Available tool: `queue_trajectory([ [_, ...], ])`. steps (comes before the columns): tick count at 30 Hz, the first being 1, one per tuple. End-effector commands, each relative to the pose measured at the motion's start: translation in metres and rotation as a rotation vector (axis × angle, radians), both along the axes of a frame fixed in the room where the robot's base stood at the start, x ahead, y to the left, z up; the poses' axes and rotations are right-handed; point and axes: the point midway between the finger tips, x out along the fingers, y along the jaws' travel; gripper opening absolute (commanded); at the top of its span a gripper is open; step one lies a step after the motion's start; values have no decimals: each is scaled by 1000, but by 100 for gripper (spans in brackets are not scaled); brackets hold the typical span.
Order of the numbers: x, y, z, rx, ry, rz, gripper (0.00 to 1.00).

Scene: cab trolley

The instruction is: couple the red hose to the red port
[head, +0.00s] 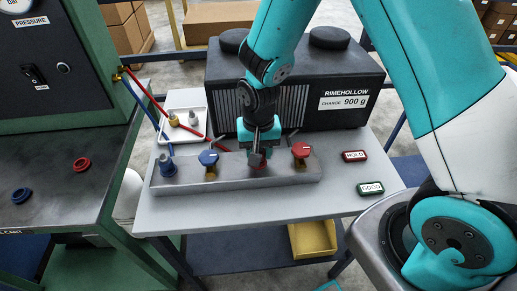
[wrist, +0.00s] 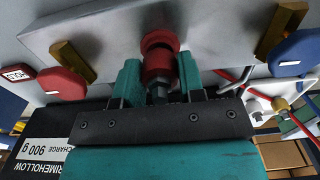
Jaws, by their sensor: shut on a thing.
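My gripper (head: 261,146) points down over the grey manifold bar (head: 232,180), between the blue and red tap handles. In the wrist view, the gripper's (wrist: 159,80) teal fingers close on the red hose's coupler (wrist: 160,62), a red collar with a metal end. The collar is up against the bar at the red port; whether it is fully seated I cannot tell, and the port itself is mostly hidden. In the head view, the red hose (head: 150,93) runs from the panel at left, past the tray, towards the gripper.
The red tap handle (head: 301,150) and blue tap handle (head: 208,157) flank the gripper closely. A blue coupler (head: 167,166) stands at the bar's left end. A white tray (head: 172,101) holds fittings. The black Rimehollow unit (head: 345,115) stands behind. HOLD (head: 354,156) and GOOD (head: 370,188) plates lie right.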

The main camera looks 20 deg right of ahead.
Motion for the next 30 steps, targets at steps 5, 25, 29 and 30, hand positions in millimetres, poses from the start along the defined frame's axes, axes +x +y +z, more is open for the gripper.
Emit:
queue_trajectory([
  [5, 0, 0, 0, 0, 0, 0, 0],
  [25, 0, 0, -10, 0, 0, 0, 45],
  [29, 0, 0, -10, 0, 0, 0, 66],
  [30, 0, 0, -10, 0, 0, 0, 66],
])
